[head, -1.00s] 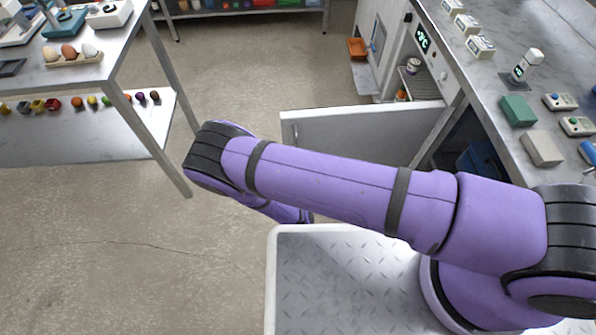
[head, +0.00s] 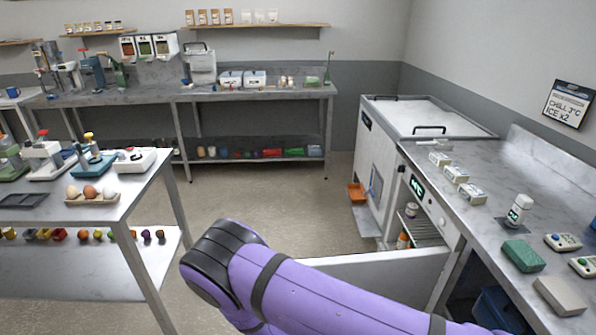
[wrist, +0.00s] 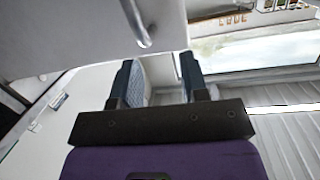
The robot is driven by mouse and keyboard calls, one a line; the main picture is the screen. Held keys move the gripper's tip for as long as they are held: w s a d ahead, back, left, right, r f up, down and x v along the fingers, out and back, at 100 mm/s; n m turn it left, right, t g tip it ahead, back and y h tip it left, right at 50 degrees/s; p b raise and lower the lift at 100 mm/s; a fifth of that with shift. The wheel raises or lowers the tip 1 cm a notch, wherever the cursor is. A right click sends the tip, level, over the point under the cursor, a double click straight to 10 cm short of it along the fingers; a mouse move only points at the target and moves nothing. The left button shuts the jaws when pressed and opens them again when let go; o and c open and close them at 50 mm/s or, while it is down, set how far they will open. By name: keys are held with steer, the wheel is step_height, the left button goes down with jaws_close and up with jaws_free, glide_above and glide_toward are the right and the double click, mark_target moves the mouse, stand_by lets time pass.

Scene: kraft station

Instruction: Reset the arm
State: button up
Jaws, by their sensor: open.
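My purple arm (head: 330,297) reaches across the bottom of the head view, its dark elbow joint at the left. My gripper is out of sight there. In the wrist view my gripper (wrist: 161,78) shows its two dark fingers apart, with pale pads and nothing held between them. A pale panel with a metal handle (wrist: 142,36) lies beyond the fingertips in that view. I cannot tell how far it is from them.
An open white door (head: 385,275) of the cooler under the right counter (head: 500,185) stands out behind my arm. A side table (head: 130,200) with an egg tray (head: 92,199) is at left. Open floor (head: 270,200) lies between. A back bench (head: 270,92) lines the wall.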

steer(key=w+r+m+g, duration=0.15)
steer(key=w+r, duration=0.35)
steer(key=r, duration=0.5)
steer(key=w+r+m+g, duration=0.1)
steer(key=w+r+g, duration=0.3)
steer(key=r, duration=0.7)
steer(key=s+d+r+g+y, duration=0.1)
steer(key=d+r, duration=0.2)
steer(key=r, duration=0.4)
steer(key=d+r+n+y, duration=0.1)
steer(key=d+r, duration=0.3)
steer(key=r, duration=0.3)
steer(key=s+d+r+g+y, duration=0.1)
steer(key=d+r, duration=0.2)
steer(key=r, duration=0.5)
steer(key=s+d+r+n+g, duration=0.2)
steer(key=s+d+r, duration=1)
steer(key=r, duration=0.1)
steer(key=s+d+r, duration=0.1)
steer(key=s+d, duration=0.2)
steer(key=s, duration=0.4)
steer(key=s+d+r+g+h, duration=0.1)
steer(key=s+d, duration=0.3)
steer(key=s, duration=0.2)
steer(key=s+d+r+n+h, duration=0.1)
steer(key=s+d, duration=0.2)
steer(key=s, duration=0.4)
steer(key=shift+s+d+r, duration=0.2)
steer(key=shift+s, duration=0.15)
